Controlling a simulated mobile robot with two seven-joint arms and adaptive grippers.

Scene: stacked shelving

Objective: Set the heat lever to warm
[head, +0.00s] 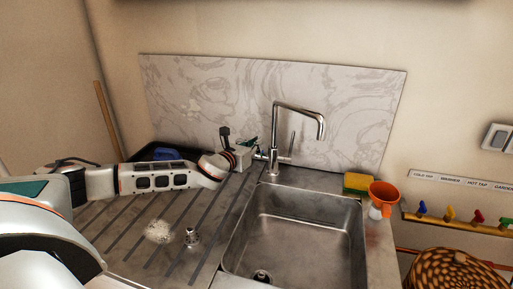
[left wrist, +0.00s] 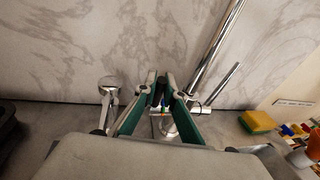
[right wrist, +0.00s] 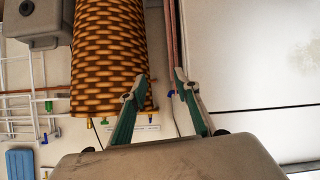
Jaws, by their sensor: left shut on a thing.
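The chrome tap (head: 273,130) stands behind the sink, with its spout bent over to the right. It also shows in the left wrist view (left wrist: 213,45). A thin upright chrome handle (head: 292,145) rises at its right side. My left gripper (head: 256,146) is at the left side of the tap's body. In the left wrist view its green fingers are closed around a small dark piece (left wrist: 158,94), apparently the heat lever; the fingers hide most of it. No warm marking is readable. My right gripper (right wrist: 155,85) is open and empty, away from the tap.
A sponge (head: 358,184) and an orange funnel (head: 383,193) are right of the sink basin (head: 300,230). A small metal piece (head: 191,237) lies on the drainboard. A wicker basket (head: 455,272) stands below a rail of coloured valves. A marbled backsplash (head: 200,95) is close behind.

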